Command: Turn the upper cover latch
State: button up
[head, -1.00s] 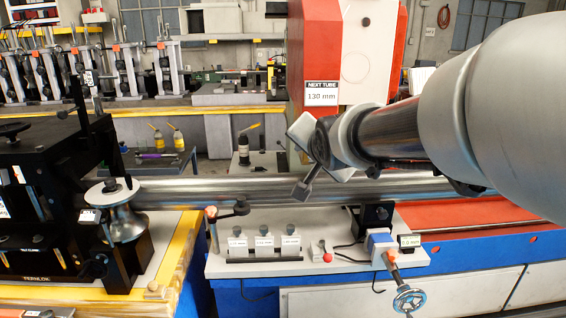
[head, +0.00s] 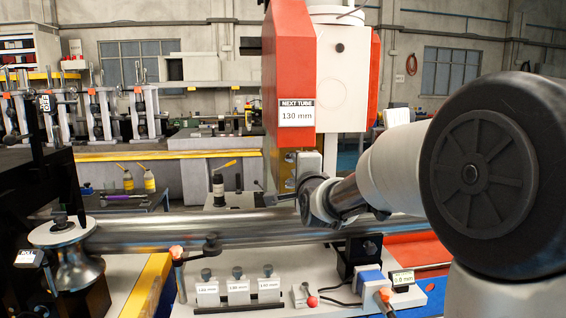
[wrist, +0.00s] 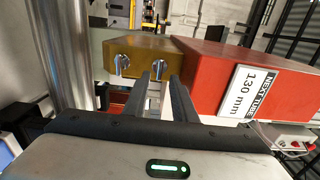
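A brass-coloured cover block with two small silver latches sits under the red machine head. In the head view the upper cover latch (head: 290,157) is above the lower latch (head: 290,183). The wrist view is turned sideways: the upper latch (wrist: 187,62) is at right, close to the red housing, and the lower latch (wrist: 123,63) is at left.
The steel tube (head: 230,229) runs across just below my gripper and stands upright at left in the wrist view (wrist: 52,60). The red head (head: 291,60) bears a "NEXT TUBE 130 mm" sign (head: 296,113). Several labelled blocks (head: 237,289) stand in front of the tube.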

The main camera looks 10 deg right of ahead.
jog(key=w+p, duration=0.1)
jog(key=w, duration=0.3)
jog(key=shift+w+p, duration=0.2)
jog(key=shift+p, duration=0.15)
jog(key=shift+w+f, duration=0.1)
grip_shut()
jog(key=shift+b, duration=0.3)
